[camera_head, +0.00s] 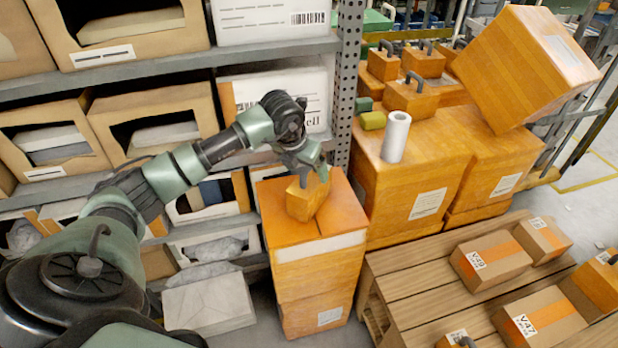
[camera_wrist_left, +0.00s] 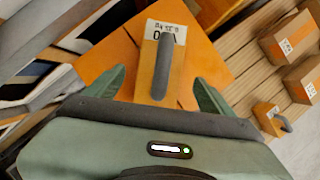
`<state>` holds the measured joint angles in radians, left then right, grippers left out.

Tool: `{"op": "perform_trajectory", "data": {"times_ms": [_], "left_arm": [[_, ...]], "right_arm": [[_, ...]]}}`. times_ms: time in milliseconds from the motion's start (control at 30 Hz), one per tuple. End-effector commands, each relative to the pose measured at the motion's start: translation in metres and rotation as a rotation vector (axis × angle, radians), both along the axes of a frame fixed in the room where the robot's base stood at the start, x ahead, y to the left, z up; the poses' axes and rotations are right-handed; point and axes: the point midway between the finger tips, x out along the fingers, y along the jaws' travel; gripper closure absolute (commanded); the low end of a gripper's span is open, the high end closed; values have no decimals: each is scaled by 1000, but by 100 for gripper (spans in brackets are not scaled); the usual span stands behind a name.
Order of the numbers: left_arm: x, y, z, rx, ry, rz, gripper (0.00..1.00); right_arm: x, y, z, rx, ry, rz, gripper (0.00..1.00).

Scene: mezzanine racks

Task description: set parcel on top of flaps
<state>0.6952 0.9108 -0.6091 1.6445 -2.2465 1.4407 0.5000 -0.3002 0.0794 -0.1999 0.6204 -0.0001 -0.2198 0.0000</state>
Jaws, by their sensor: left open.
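The parcel (camera_head: 307,199) is a small orange block. It appears to rest on the closed orange flaps (camera_head: 345,212) of a tall carton by the rack. In the left wrist view, the parcel (camera_wrist_left: 147,66) shows a grey handle and a white printed label, with orange flap surface (camera_wrist_left: 106,52) around it. My left gripper (camera_head: 309,172) is just above the parcel. In the left wrist view its fingers (camera_wrist_left: 160,77) are spread, one on each side of the parcel, with visible gaps. The parcel's underside is hidden. My right gripper is not in view.
Grey rack shelves (camera_head: 150,62) with open cartons stand at left, close to my left arm. Large orange cartons (camera_head: 410,185) stand to the right, one tilted carton (camera_head: 520,65) on top. A wooden pallet (camera_head: 420,285) with several small boxes lies at lower right.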

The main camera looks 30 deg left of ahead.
Motion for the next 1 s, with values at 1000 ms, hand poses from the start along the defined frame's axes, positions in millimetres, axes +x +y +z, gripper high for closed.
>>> {"op": "perform_trajectory", "data": {"times_ms": [1000], "left_arm": [[-21,-2,52,0,0,1,17]], "right_arm": [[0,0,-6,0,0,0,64]]}}
